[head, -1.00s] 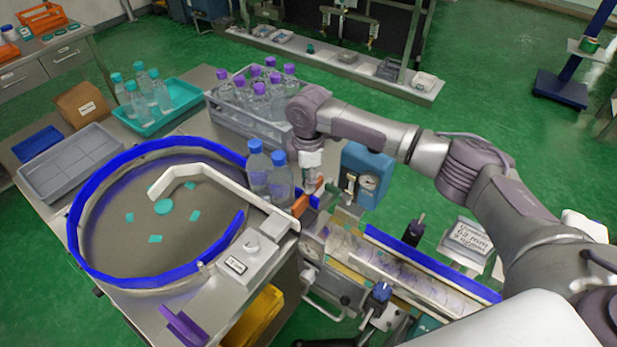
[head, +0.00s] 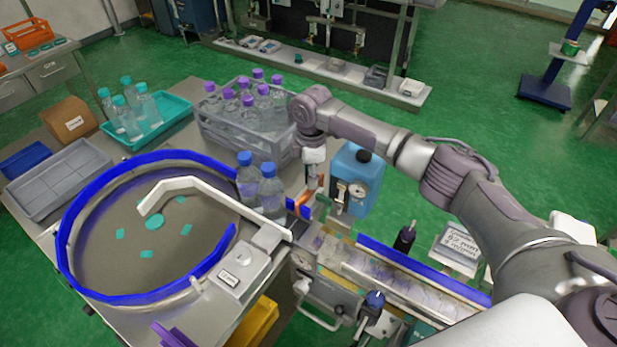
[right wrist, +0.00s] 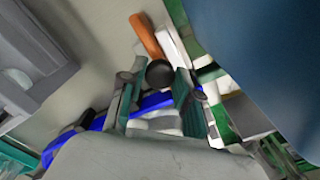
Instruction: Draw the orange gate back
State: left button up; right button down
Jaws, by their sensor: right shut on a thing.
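The orange gate (head: 302,199) stands at the outfeed of the round table, beside two blue-capped bottles (head: 270,190). My right gripper (head: 313,186) reaches down at the gate from above. In the right wrist view the orange gate (right wrist: 146,36) extends beyond the fingertips. A round black knob (right wrist: 160,73) sits between the fingers of my right gripper (right wrist: 158,82), which is shut on it. The join between knob and gate is hard to see. My left gripper is not in view.
The round table with its blue rim (head: 68,265) and white guide rail (head: 180,184) lies left. A grey crate of purple-capped bottles (head: 262,150) stands behind. A blue tank with a gauge (head: 362,180) is close on the right. A conveyor (head: 400,278) runs front right.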

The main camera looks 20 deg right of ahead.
jog(key=c, duration=0.8)
grip_release()
jog(key=shift+c, duration=0.2)
jog(key=shift+r, duration=0.1)
notch_tip(320, 180, up, 8)
jog(key=shift+f, duration=0.1)
